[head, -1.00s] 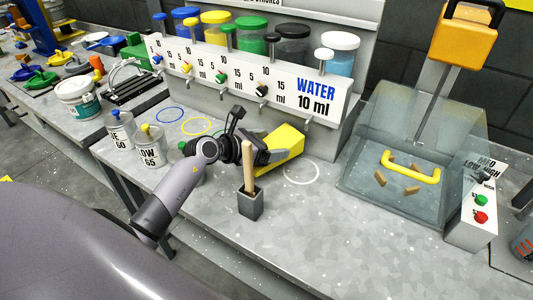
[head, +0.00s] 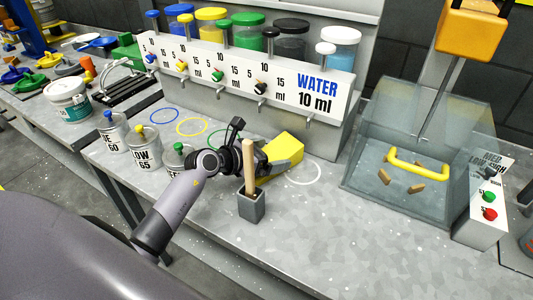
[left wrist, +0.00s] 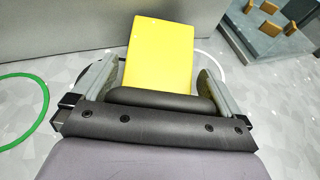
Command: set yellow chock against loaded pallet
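The yellow chock (head: 283,153) is a yellow block above the middle of the grey bench, behind a small grey holder. My left gripper (head: 277,160) is around it, with a finger on each side. I cannot make out a loaded pallet in either view. My right gripper is not in view.
The grey holder (head: 251,207) with a wooden stick stands just in front of my left gripper. A dispenser rack (head: 225,90) runs behind. A clear-walled box (head: 350,165) stands right. Labelled tubs (head: 145,150) stand left. The front right bench (head: 350,235) is clear.

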